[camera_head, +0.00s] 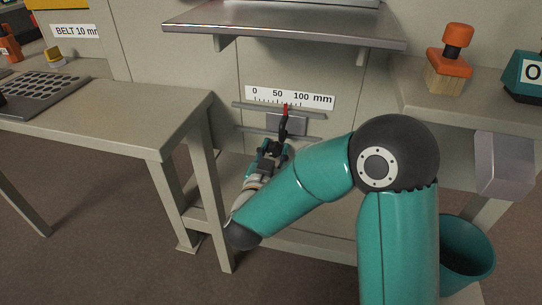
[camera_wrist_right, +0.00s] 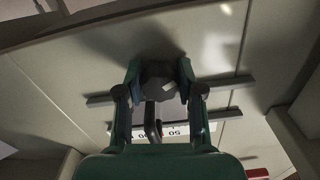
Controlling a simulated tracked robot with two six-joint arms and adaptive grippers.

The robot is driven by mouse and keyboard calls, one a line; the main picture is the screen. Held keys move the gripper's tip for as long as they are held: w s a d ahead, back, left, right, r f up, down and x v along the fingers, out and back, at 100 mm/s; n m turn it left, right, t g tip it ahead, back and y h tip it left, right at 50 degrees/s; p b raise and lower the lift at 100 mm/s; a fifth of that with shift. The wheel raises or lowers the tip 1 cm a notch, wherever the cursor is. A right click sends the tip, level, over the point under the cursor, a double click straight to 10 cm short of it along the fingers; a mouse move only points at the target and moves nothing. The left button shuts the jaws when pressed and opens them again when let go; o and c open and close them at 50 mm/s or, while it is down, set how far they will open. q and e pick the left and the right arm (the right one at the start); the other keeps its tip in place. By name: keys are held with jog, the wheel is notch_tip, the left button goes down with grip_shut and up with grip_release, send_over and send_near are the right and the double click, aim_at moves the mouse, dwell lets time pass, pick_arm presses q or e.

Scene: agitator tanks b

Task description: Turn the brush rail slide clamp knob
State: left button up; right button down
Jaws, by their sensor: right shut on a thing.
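My right gripper (camera_head: 273,150) reaches the wall panel and is shut on the dark clamp knob. In the right wrist view the two fingers (camera_wrist_right: 160,92) stand on either side of the knob (camera_wrist_right: 160,87). The knob belongs to the slide, whose grey plate (camera_head: 296,125) sits between two horizontal rails (camera_head: 313,142). A dark pointer with a red tip (camera_head: 286,107) stands up from the slide, just below the 0–100 mm scale (camera_head: 290,97). In the head view the gripper hides most of the knob. My left gripper is not in view.
A grey shelf (camera_head: 290,31) juts out above the scale. A bench (camera_head: 150,135) with a perforated tray (camera_head: 47,88) stands left. A right-hand ledge (camera_head: 440,104) holds an orange-topped wooden block (camera_head: 448,74). A teal bin (camera_head: 468,252) stands below it.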

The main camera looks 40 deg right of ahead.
jog(key=m+b, duration=0.5)
jog(key=b, duration=0.1)
jog(key=shift+f, duration=0.2)
jog(key=shift+r+m+b, duration=0.15)
jog(key=shift+m+b, duration=0.15)
jog(key=shift+m, duration=0.4)
jog(key=shift+m+b, duration=0.5)
jog(key=shift+b, duration=0.3)
jog(key=shift+m, duration=1.3)
jog(key=m, duration=0.4)
jog(key=shift+m, duration=0.3)
